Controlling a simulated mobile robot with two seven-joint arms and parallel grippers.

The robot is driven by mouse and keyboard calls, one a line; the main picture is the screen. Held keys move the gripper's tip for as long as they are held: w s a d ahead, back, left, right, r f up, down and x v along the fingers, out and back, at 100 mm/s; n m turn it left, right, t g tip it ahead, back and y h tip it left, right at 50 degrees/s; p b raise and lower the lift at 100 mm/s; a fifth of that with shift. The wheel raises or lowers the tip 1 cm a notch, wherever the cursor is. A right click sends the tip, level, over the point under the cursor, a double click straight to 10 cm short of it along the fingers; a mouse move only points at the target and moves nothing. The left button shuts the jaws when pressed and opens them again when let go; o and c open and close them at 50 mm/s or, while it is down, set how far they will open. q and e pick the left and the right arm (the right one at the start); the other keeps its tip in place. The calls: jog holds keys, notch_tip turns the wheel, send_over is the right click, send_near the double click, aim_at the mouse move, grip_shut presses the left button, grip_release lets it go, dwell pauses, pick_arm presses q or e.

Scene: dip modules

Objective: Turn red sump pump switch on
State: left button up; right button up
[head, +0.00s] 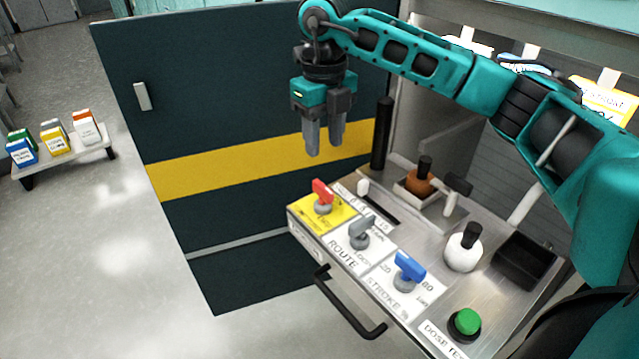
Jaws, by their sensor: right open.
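A red switch (321,191) with a grey round base stands on a yellow label plate (337,216) at the left corner of the metal panel. I take it for the sump pump switch; its small lettering is too blurred to read. My right gripper (325,150) points down above and a little behind the red switch in the picture, apart from it. Its two grey fingers are open with nothing between them. My left gripper is not in view.
Beside the red switch are a grey switch (361,231) and a blue switch (408,268). A black upright post (382,135), a brown bottle (420,177), a white bottle (463,248) and a green button (466,322) stand on the panel. A black handle (345,305) sticks out in front.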

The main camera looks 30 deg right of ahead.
aim_at(323, 186)
notch_tip(323, 186, down, 10)
jog(key=shift+r+b, duration=0.2)
jog(key=shift+b, duration=0.85)
jog(key=shift+f, duration=0.4)
grip_shut()
